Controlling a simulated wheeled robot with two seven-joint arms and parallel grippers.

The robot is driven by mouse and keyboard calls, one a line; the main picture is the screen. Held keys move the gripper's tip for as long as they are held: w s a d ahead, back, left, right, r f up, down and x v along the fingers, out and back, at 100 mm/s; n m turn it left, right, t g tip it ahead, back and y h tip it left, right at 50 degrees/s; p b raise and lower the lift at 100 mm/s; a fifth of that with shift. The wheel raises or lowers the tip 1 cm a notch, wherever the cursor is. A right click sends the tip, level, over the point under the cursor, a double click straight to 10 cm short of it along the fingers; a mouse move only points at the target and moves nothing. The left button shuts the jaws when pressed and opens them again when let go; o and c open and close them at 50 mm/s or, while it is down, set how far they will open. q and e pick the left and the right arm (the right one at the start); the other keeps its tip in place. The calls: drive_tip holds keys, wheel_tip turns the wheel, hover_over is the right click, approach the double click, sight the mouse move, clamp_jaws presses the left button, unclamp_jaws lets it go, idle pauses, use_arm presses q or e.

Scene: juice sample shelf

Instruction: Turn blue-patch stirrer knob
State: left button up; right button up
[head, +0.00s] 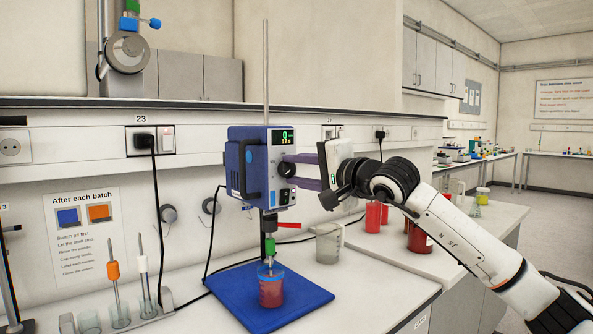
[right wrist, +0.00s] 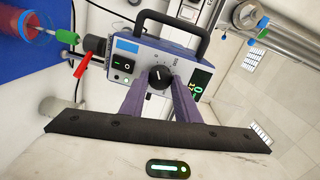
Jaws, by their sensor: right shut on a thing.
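The stirrer (head: 255,160) is a blue and white box on an upright rod, with a small display that shows a green 0. A blue patch (right wrist: 127,45) is on its front in the right wrist view, beside a rocker switch (right wrist: 122,65). Its black round knob (right wrist: 159,78) has a white pointer line. My right gripper (head: 288,172) reaches in from the right and its purple fingers are shut on the knob; the fingers also show on either side of it in the right wrist view (right wrist: 160,90). My left gripper is in neither view.
A beaker of red liquid (head: 271,288) stands on a blue mat (head: 225,295) under the stirrer's green-collared shaft. An empty glass beaker (head: 328,245) and red containers (head: 373,217) stand near my right arm.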

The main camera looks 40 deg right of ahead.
drive_tip(key=shift+f, duration=0.1)
idle(0.3)
drive_tip(key=o, duration=1)
drive_tip(key=shift+o, duration=0.2)
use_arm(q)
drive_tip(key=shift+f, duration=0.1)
use_arm(e)
drive_tip(key=shift+s, duration=0.1)
drive_tip(key=shift+s, duration=0.35)
use_arm(q)
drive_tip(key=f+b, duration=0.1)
drive_tip(key=b, duration=0.1)
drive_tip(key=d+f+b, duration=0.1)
drive_tip(key=b, duration=0.1)
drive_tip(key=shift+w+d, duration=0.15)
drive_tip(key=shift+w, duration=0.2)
use_arm(e)
drive_tip(key=s, duration=0.9)
drive_tip(key=shift+s+d+r, duration=0.25)
drive_tip(key=shift+d, duration=0.1)
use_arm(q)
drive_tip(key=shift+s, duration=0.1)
